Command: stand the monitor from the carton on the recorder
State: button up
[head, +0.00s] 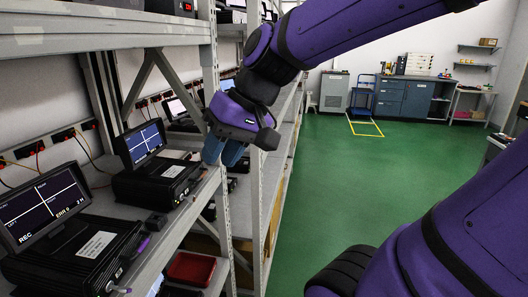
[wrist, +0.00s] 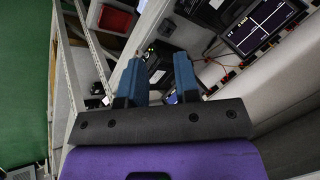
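My gripper (head: 222,152) points down beside the rack, its two blue fingers apart and nothing visible held. In the wrist view the open fingers (wrist: 157,84) frame a black box with green lights (wrist: 158,66) beyond them. In the head view, a near recorder (head: 70,252) carries a lit monitor (head: 45,208) reading REC and ERR. A second recorder (head: 157,183), left of my gripper, has a lit monitor (head: 145,141) at its back. A lit monitor (wrist: 262,25) also shows in the wrist view. I cannot clearly make out the carton or a loose monitor.
A red bin (head: 191,268) sits on a lower shelf; it also shows in the wrist view (wrist: 112,19). Grey rack posts (head: 222,225) stand close to my gripper. Cables run behind the recorders. The green floor (head: 345,170) to the right is clear.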

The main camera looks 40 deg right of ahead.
jog(key=s+d+n+t+h, duration=0.1)
jog(key=s+d+h, duration=0.3)
jog(key=s+h, duration=0.1)
jog(key=shift+s+d+r+n+t, duration=0.2)
jog(key=shift+s+r+n+t, duration=0.15)
jog(key=shift+s, duration=0.2)
jog(key=shift+f, duration=0.1)
